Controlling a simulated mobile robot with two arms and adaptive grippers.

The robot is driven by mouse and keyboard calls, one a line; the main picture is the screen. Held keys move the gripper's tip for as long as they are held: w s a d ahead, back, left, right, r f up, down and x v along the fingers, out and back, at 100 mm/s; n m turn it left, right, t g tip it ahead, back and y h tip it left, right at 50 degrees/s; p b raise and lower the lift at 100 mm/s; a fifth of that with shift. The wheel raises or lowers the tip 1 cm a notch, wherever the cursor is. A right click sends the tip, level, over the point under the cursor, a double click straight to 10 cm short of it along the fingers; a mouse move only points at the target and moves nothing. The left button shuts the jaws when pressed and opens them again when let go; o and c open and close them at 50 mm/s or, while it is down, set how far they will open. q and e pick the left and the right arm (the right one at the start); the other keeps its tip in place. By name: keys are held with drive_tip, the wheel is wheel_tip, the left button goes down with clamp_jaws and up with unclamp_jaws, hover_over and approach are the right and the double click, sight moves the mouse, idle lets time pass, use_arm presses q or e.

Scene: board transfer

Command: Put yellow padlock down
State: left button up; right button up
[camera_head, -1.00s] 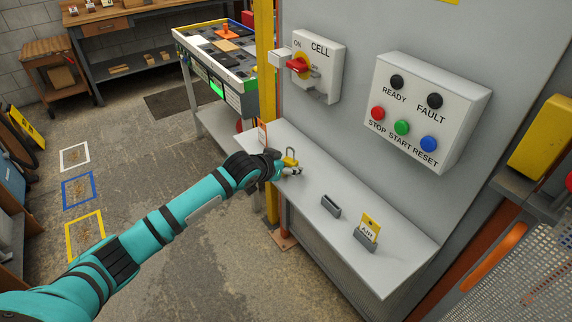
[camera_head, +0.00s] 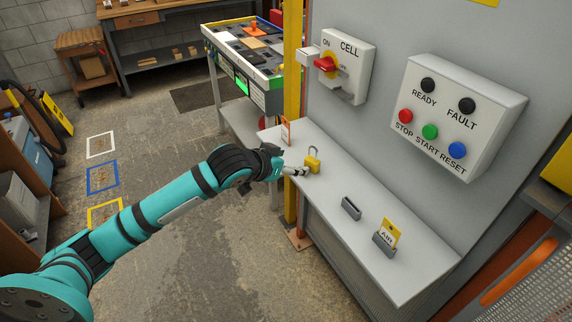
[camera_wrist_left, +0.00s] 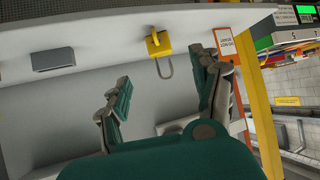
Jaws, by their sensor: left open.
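The yellow padlock (camera_head: 312,163) stands on the grey shelf (camera_head: 405,277) below the control panel, its grey shackle pointing up. In the left wrist view the padlock (camera_wrist_left: 159,44) sits beyond the fingers, with its shackle towards me. My left gripper (camera_head: 298,171) reaches in from the left, just beside the padlock. In the left wrist view my left gripper (camera_wrist_left: 165,90) has its fingers wide apart with nothing between them, and a gap shows between fingertips and padlock. My right gripper is not in these views.
A small dark holder (camera_head: 351,208) and a yellow tag in a holder (camera_head: 386,236) stand on the shelf to the right. An orange-edged sign (camera_head: 286,131) stands at its left end. A yellow post (camera_head: 291,90) rises beside the shelf. The CELL switch (camera_head: 338,65) is above.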

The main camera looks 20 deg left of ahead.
use_arm(q)
drive_tip(key=shift+s+a+r, duration=0.1)
drive_tip(key=shift+s+r, duration=0.3)
drive_tip(key=shift+s, duration=0.15)
drive_tip(key=shift+f, duration=0.1)
